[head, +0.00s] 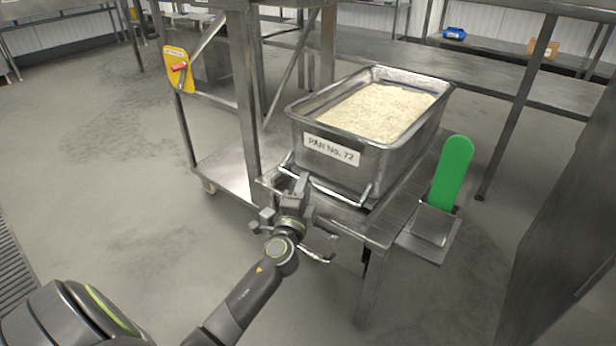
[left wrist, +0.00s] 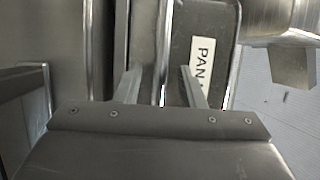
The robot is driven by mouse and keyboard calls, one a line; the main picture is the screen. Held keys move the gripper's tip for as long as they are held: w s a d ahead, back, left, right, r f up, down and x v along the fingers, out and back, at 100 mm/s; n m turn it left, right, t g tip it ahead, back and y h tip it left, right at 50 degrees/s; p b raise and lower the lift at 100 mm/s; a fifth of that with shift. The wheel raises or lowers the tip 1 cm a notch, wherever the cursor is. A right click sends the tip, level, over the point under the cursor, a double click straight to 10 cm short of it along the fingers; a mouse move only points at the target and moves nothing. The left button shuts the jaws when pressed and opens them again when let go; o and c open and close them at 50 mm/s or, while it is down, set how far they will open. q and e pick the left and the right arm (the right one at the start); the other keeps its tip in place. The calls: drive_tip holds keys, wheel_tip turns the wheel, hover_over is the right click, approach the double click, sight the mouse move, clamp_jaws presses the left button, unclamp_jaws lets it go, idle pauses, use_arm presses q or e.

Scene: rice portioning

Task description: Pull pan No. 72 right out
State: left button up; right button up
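Pan No. 72 (head: 342,176) is a steel pan full of pale rice on a metal stand in the head view. Its front carries a white label (head: 331,149) and a bar handle (head: 329,188). The label shows sideways in the left wrist view (left wrist: 201,62). My left gripper (head: 301,184) is at the left part of the handle. In the left wrist view my left gripper (left wrist: 160,86) has its two fingers apart, with a bright bar between them. I cannot tell whether they touch it. My right gripper is not in view.
A green paddle (head: 452,172) stands in a holder at the stand's right side. A steel post (head: 245,90) rises close to the pan's left. A yellow panel with a red handle (head: 178,68) hangs at left. Open floor (head: 110,180) lies left and in front.

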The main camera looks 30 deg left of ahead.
use_arm(q)
drive_tip(key=shift+x, duration=2.05)
drive_tip(key=shift+c, duration=0.4)
clamp_jaws()
